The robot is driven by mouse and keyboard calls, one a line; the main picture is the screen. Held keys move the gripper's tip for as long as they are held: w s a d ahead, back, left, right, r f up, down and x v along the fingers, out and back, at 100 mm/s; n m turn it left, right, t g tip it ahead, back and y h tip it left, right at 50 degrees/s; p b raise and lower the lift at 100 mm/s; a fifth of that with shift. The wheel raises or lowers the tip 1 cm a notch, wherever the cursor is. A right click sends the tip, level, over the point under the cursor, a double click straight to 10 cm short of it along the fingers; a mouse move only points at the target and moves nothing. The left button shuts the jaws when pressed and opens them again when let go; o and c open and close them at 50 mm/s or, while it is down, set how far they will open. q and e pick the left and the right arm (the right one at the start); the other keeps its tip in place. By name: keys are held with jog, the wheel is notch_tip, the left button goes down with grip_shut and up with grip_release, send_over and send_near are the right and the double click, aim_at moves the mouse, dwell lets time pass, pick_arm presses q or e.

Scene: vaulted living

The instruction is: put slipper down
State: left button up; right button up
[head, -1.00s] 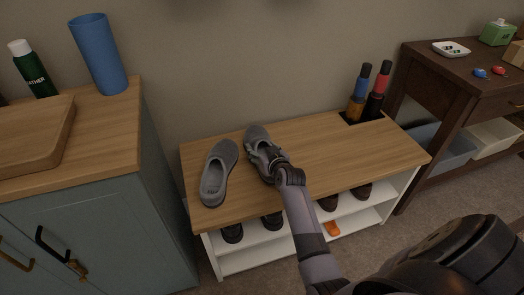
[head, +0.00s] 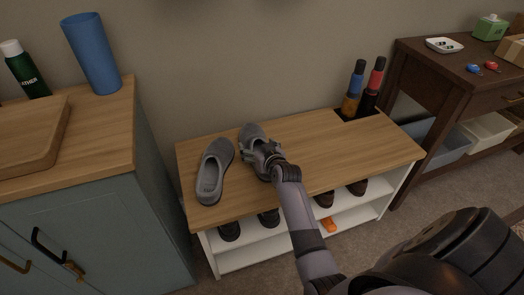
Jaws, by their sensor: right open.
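Two grey slippers lie side by side on the wooden top of a shoe bench (head: 325,152). The left slipper (head: 214,172) is in full view with its opening toward the front. The right slipper (head: 252,137) rests on the bench top beside it, its toe toward the wall. My right gripper (head: 262,158) is open at the heel end of the right slipper and covers part of it. Whether its fingers touch the slipper is hard to see. My left gripper is out of view.
Dark shoes (head: 269,217) and an orange item (head: 329,225) sit on the shelf below. Bottles (head: 364,88) stand in the bench's back right corner. A blue-grey cabinet (head: 95,210) with a blue vase (head: 93,52) is at left, a dark console (head: 440,70) at right. The bench's right half is clear.

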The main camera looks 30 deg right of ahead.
jog(key=p+v, duration=0.1)
jog(key=v, duration=0.4)
jog(key=shift+r+p, duration=0.1)
jog(key=shift+p, duration=0.25)
jog(key=p+v, duration=0.1)
jog(key=v, duration=0.4)
jog(key=shift+s+a, duration=0.1)
jog(key=shift+s, duration=0.2)
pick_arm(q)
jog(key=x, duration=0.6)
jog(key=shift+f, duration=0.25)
pick_arm(e)
jog(key=shift+s+a+r, duration=0.15)
jog(key=shift+s+r, duration=0.1)
jog(key=shift+s, duration=0.35)
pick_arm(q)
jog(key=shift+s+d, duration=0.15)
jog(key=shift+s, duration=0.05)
